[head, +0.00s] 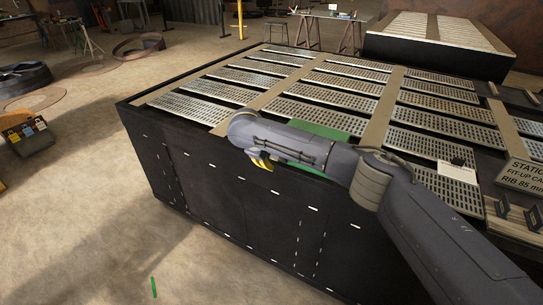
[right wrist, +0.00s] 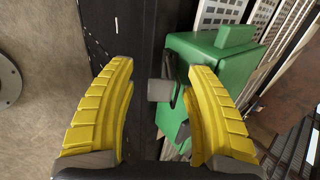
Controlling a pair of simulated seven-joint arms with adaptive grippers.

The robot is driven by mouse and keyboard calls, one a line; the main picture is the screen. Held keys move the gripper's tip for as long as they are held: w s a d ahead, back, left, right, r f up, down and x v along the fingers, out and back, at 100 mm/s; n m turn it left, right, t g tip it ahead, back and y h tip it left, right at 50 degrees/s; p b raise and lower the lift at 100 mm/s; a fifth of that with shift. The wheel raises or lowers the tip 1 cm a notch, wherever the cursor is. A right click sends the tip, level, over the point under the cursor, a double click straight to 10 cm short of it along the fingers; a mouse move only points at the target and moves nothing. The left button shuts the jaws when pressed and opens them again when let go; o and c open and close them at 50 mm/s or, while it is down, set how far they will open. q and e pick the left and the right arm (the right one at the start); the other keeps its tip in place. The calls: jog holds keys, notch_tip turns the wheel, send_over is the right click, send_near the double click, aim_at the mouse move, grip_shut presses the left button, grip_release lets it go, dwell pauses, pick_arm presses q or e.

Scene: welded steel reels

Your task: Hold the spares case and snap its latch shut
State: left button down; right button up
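The green spares case (head: 318,130) sits at the near edge of the slatted table in the head view, partly hidden behind my right arm. In the right wrist view the case (right wrist: 215,55) fills the upper right, with a raised green block on it. A grey cylindrical piece on a dark bracket (right wrist: 160,90), which looks like the latch, sticks out from its side. My right gripper (right wrist: 158,105) is open, its yellow fingers spread on either side of this piece with gaps. In the head view this gripper (head: 262,161) is mostly hidden by its wrist. My left gripper is not in view.
The black-sided table (head: 230,200) has perforated metal plates and tan strips on top. A station sign (head: 522,174) and a white card (head: 457,172) lie at its right. A bin with yellow items (head: 28,137) stands on the floor at left. The floor in front is mostly clear.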

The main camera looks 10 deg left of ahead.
grip_shut()
dwell(0.3)
grip_release()
jog(key=v, duration=1.2)
dwell(0.4)
